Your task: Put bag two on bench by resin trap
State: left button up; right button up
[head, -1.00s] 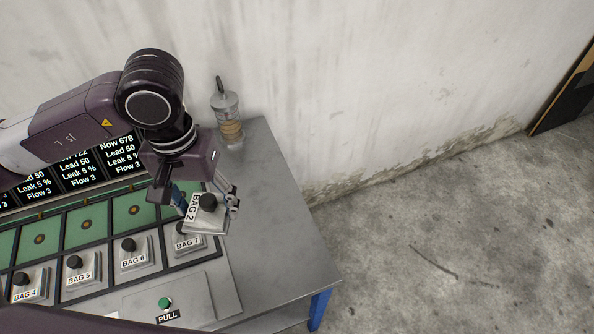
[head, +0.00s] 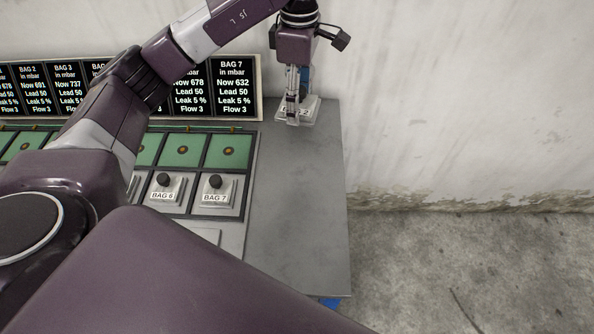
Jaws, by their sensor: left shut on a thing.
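The bag two piece, a small light metal block with a label (head: 311,112), is at the back of the grey bench (head: 298,200), near the wall. The gripper and its fingers cover part of the block and its label. My left gripper (head: 292,112) points down and is shut on it. I cannot tell whether the block touches the bench top or hangs just above it. The resin trap cannot be made out now; the gripper and wrist cover that back area. My right gripper is not in view.
The panel with green squares and the BAG 6 (head: 165,188) and BAG 7 (head: 216,190) blocks lies left of the bare bench strip. A display board (head: 233,88) stands behind it. The wall (head: 450,100) closes the back. My arm covers much of the left.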

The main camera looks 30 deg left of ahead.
pick_arm(q)
jog(key=shift+w+a+f+n, duration=0.15)
jog(key=shift+w+a+n, duration=0.25)
jog(key=shift+n, duration=0.6)
jog(key=shift+w+f, duration=0.1)
jog(key=shift+f, duration=0.1)
jog(key=p, duration=0.2)
send_over(297, 163)
notch_tip(297, 163, down, 15)
notch_tip(297, 163, down, 4)
jog(key=shift+f+p, duration=0.25)
jog(key=shift+p, duration=0.35)
jog(key=shift+w, duration=0.1)
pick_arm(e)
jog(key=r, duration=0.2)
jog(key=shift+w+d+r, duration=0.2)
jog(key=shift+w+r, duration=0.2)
pick_arm(q)
jog(key=shift+f, duration=0.1)
jog(key=shift+f, duration=0.15)
jog(key=o, duration=1.3)
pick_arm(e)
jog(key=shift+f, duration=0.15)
